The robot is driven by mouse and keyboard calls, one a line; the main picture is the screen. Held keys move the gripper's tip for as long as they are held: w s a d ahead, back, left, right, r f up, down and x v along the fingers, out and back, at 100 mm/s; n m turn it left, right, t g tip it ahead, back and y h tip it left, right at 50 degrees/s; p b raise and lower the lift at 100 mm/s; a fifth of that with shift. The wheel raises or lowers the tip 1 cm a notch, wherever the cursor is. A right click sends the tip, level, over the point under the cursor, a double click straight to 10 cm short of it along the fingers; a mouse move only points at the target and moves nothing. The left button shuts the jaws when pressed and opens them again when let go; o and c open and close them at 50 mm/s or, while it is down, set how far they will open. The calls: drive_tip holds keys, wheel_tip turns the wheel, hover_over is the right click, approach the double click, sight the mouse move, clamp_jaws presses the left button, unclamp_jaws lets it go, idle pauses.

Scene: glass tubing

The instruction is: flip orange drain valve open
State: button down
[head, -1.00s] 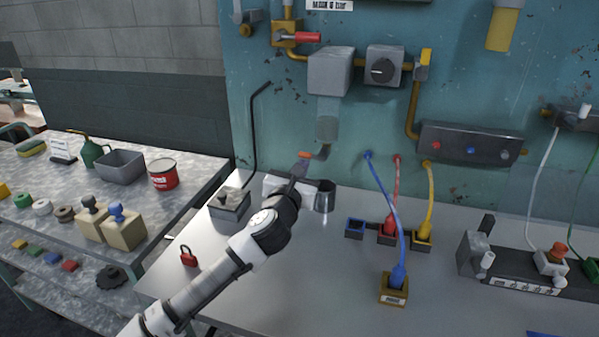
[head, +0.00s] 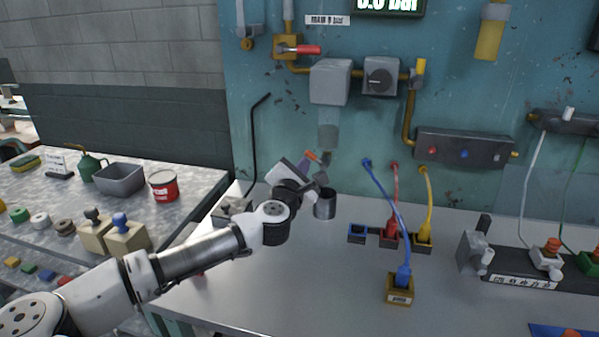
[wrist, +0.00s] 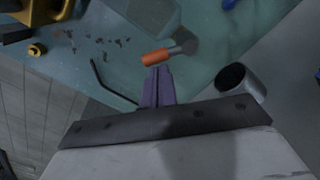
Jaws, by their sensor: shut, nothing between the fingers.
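The drain valve's orange handle (head: 312,156) sits low on the teal wall panel, below the grey filter bowl (head: 328,137). Its orange grip slants up and left from the grey valve body (head: 322,166). In the wrist view the orange grip (wrist: 157,57) lies crosswise just beyond my fingertips, with the metal valve part to its right. My gripper (head: 303,158) has purple fingers, pressed together and empty. In the wrist view my gripper (wrist: 158,72) is right at the grip's near side; I cannot tell whether it touches. A metal cup (head: 325,203) stands below the valve.
A bent black rod (head: 253,140) rises left of the valve. Blue, red and yellow cables (head: 384,195) plug in to the right. The pressure box (head: 330,82) and regulator (head: 380,77) hang above. Bare bench top (head: 300,285) lies in front.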

sight(318, 144)
drive_tip(key=shift+s+d+r+m, duration=0.15)
drive_tip(key=shift+d+r+m, duration=0.35)
drive_tip(key=shift+r+m, duration=0.25)
drive_tip(key=shift+s+d+r+m, duration=0.15)
drive_tip(key=shift+d+r+m, duration=0.3)
drive_tip(key=shift+r+m, duration=0.25)
drive_tip(key=shift+s+d+r, duration=0.1)
drive_tip(key=shift+d+r, duration=0.1)
drive_tip(key=shift+a, duration=0.1)
